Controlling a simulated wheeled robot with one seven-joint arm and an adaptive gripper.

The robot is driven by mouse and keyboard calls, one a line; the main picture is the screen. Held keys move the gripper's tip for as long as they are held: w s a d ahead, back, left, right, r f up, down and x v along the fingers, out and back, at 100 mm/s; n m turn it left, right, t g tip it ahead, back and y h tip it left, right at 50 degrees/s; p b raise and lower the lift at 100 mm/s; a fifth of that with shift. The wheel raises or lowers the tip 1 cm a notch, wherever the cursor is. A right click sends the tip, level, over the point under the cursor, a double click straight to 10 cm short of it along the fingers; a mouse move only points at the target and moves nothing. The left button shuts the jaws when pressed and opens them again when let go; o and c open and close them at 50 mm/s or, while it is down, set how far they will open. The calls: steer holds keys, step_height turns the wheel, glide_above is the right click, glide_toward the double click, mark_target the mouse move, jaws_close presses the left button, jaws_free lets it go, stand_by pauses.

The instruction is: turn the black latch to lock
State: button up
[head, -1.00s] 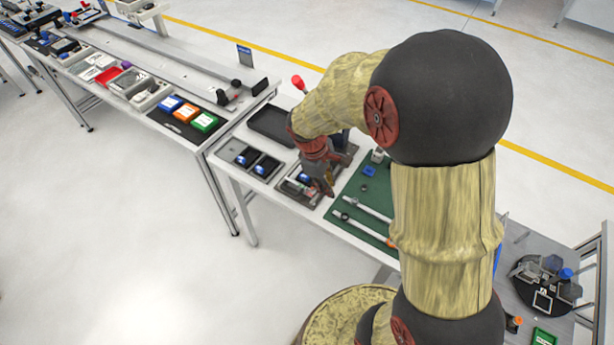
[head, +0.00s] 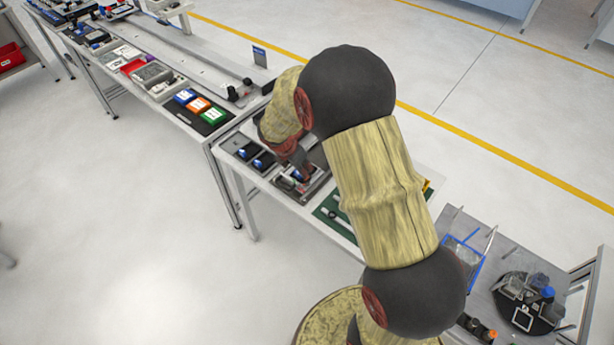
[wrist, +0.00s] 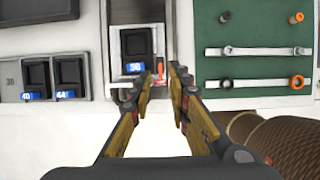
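My gripper (wrist: 163,74) is in the lower middle of the wrist view, its two fingers apart with a gap between the tips. The tips are at the front right corner of a grey fixture (wrist: 116,14) that holds a black block (wrist: 136,42) with a blue number label. A small red upright part (wrist: 160,70) shows between the fingertips; I cannot tell whether they touch it. I cannot make out the black latch clearly. In the head view my gripper (head: 305,172) is low over the fixture, and the arm hides part of it.
White table shows in front.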

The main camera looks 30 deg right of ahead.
mark_target(307, 182)
steer(key=b+x, duration=0.1)
steer(key=x, duration=0.6)
steer(key=shift+f, duration=0.25)
steer(key=shift+c, duration=0.7)
jaws_close()
